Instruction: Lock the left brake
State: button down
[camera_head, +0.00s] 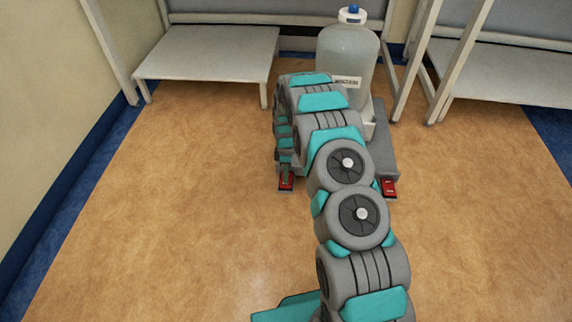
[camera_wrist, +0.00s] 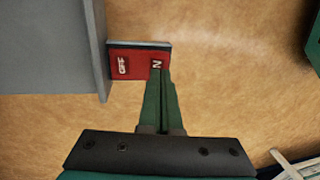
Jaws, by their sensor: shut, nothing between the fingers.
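The left brake is a red pedal (camera_head: 286,186) at the front left corner of a grey cart (camera_head: 381,150). In the wrist view the red pedal (camera_wrist: 136,70) shows an "OFF" mark at its left and an "N" at its right, where my fingers cover part of the marking. My gripper (camera_wrist: 158,73) is shut and empty, its green fingers together. The fingertips overlap the pedal's right end; I cannot tell whether they press on it. In the head view my gripper (camera_head: 286,172) is right at the pedal, and my arm hides much of the cart.
A second red pedal (camera_head: 389,188) is at the cart's front right. A large bottle (camera_head: 348,60) with a blue cap stands on the cart. Low shelves (camera_head: 207,52) stand at the back left and back right. The floor (camera_head: 190,190) left of the cart is clear.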

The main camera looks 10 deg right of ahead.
jog(key=shift+f, duration=0.75)
jog(key=shift+s, duration=0.1)
jog(key=shift+s+f, duration=0.15)
jog(key=shift+f, duration=0.05)
jog(key=shift+f+t, duration=0.1)
jog(key=shift+t, duration=0.2)
jog(key=shift+w, duration=0.2)
jog(key=shift+w+d+r, duration=0.15)
jog(key=shift+w+r, duration=0.25)
jog(key=shift+w, duration=0.2)
